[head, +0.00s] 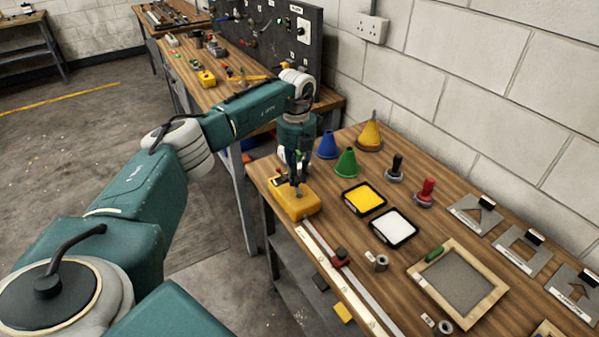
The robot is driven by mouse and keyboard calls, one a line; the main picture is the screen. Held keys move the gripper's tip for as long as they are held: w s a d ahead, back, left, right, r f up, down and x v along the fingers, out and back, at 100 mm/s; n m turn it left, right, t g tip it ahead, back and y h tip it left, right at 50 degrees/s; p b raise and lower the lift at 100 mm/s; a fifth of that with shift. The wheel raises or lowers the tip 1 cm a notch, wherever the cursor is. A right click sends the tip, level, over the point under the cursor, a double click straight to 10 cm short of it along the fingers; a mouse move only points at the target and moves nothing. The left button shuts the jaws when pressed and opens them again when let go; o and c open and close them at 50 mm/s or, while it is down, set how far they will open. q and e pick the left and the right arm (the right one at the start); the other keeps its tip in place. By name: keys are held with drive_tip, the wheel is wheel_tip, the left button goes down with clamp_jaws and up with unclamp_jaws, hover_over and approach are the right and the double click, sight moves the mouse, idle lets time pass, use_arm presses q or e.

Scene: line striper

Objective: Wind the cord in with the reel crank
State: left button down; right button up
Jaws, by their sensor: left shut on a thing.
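The yellow chalk-line reel (293,208) sits at the near left corner of the wooden bench, in the head view. My left gripper (297,182) points down from above and is shut on the reel's crank at the top of the case. The fingers mostly hide the crank, so its angle cannot be told. A long pale rail (345,280) runs along the bench's front edge from beside the reel. A small dark-and-red block (341,257) sits on it. The cord itself is too small to make out. My right gripper is out of view.
Blue (327,146), green (347,163) and yellow (370,134) cones stand behind the reel. A yellow pad (364,198) and a white pad (394,228) lie to its right. Stamps, stencils and a wood-framed tray (487,307) lie farther right. A wall is behind.

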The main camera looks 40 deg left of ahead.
use_arm(q)
drive_tip(key=n, duration=0.3)
drive_tip(key=s+n+p, duration=0.1)
drive_tip(key=n, duration=0.1)
drive_tip(key=shift+a+r, duration=0.1)
drive_tip(key=shift+a, duration=0.25)
idle(0.3)
drive_tip(key=c, duration=1.6)
unclamp_jaws()
drive_tip(key=shift+s, duration=0.1)
drive_tip(key=shift+o, duration=0.2)
wheel_tip(320, 180, up, 12)
